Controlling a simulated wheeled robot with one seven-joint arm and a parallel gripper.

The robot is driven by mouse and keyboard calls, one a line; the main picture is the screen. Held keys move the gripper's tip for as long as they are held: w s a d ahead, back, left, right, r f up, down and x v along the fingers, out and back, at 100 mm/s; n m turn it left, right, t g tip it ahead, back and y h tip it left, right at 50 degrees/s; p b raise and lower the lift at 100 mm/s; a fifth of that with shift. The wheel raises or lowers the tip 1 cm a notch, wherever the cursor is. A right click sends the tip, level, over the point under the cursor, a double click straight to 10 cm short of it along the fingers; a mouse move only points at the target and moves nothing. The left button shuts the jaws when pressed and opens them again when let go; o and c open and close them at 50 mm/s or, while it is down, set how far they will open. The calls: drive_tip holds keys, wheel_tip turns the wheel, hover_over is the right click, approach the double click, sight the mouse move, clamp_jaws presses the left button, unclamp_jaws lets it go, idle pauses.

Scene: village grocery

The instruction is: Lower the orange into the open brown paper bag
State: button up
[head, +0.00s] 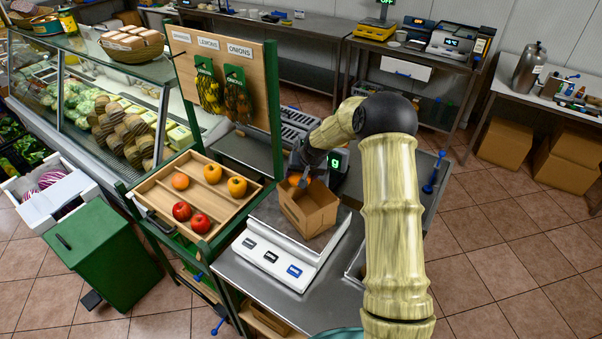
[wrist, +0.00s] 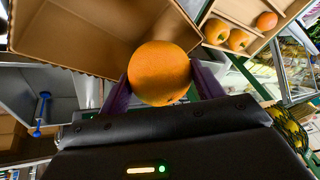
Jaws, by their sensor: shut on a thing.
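My gripper (wrist: 162,88) is shut on the orange (wrist: 160,70), with one purple finger on each side of it. In the head view the orange (head: 295,180) shows at the mouth of the open brown paper bag (head: 312,216), partly hidden by my gripper. The bag stands upright on the scale (head: 275,254). In the wrist view the bag's open inside (wrist: 85,35) spreads behind and to the left of the orange. I cannot tell exactly how deep the orange is relative to the bag's rim.
A wooden tray (head: 168,221) left of the scale holds another orange-coloured fruit, two yellow-orange fruits and two red ones. A signboard (head: 222,80) with hanging net bags stands behind the tray. A lit green display (head: 335,161) is close behind the bag.

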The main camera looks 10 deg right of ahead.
drive_tip(key=shift+f+b, duration=0.55)
drive_tip(key=shift+f, duration=0.45)
drive_tip(key=o, duration=1.2)
drive_tip(key=shift+c, duration=0.2)
drive_tip(key=shift+r, duration=0.1)
drive_tip(key=b+v, duration=0.5)
drive_tip(key=v, duration=1.2)
drive_tip(key=shift+d+r, duration=0.1)
drive_tip(key=shift+r, duration=0.05)
drive_tip(key=s+a+f+n+g, duration=0.1)
drive_tip(key=s+f, duration=0.3)
drive_tip(key=s, duration=0.9)
drive_tip(key=s+a+f+n+g+h, duration=0.1)
drive_tip(key=s+f, duration=0.3)
drive_tip(key=s, duration=1)
drive_tip(key=shift+s+a+h, duration=0.2)
drive_tip(key=shift+a+h, duration=0.1)
drive_tip(key=shift+a, duration=0.1)
